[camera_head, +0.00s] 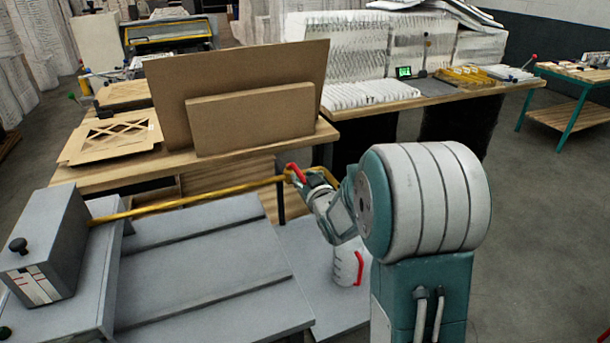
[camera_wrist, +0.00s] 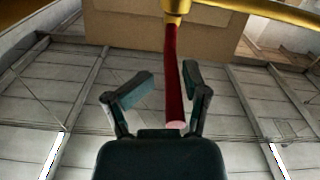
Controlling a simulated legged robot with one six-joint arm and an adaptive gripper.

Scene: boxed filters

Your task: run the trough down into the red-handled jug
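The yellow trough (camera_head: 190,199) runs from the grey box at the left, slanting up to the right, and ends near my gripper (camera_head: 302,177). A red handle (camera_head: 294,173) is on it near that end. In the wrist view, the dark red handle (camera_wrist: 174,75) hangs from the yellow trough (camera_wrist: 270,12) and lies between the fingers of my gripper (camera_wrist: 166,76). The fingers are spread, with a gap at the left of the handle. The white jug (camera_head: 346,264) with its red handle (camera_head: 359,268) stands upright below my gripper, partly hidden by my arm.
A grey box (camera_head: 45,245) with a black knob stands on the grey machine top (camera_head: 200,270). Behind, a wooden table (camera_head: 110,174) holds brown boards (camera_head: 250,120) and lattice frames. A bench with white filters (camera_head: 370,93) stands at the back. Open floor lies right.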

